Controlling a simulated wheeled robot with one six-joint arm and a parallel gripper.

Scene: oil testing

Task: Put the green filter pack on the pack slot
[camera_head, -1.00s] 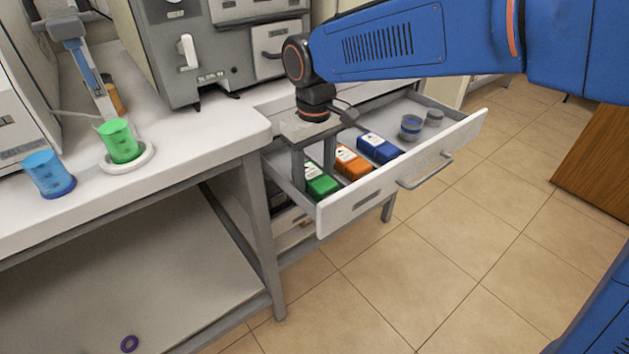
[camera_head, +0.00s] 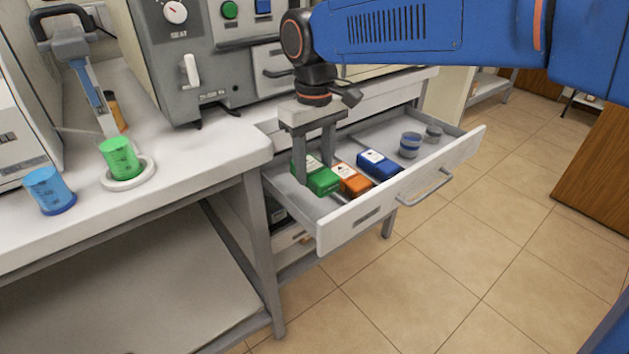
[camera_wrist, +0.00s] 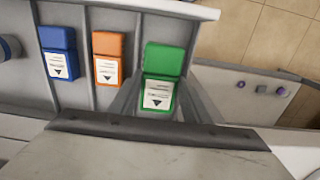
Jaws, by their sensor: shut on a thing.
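The green filter pack (camera_head: 324,181) is between the fingers of my gripper (camera_head: 316,165), over the left end of the open drawer (camera_head: 345,228). My gripper is shut on it, and it looks a little raised above the orange pack beside it. In the wrist view the green pack (camera_wrist: 163,62) stands larger and closer than its neighbours, with its white label facing the camera. The gripper's grey body covers the lower part of that view. I cannot make out which part is the pack slot.
An orange pack (camera_head: 351,180) and a blue pack (camera_head: 379,165) lie in the drawer, with round blue-grey containers (camera_head: 410,145) farther right. A green beaker (camera_head: 119,158) and a blue beaker (camera_head: 49,190) stand on the bench. A grey machine (camera_head: 210,60) stands behind the drawer.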

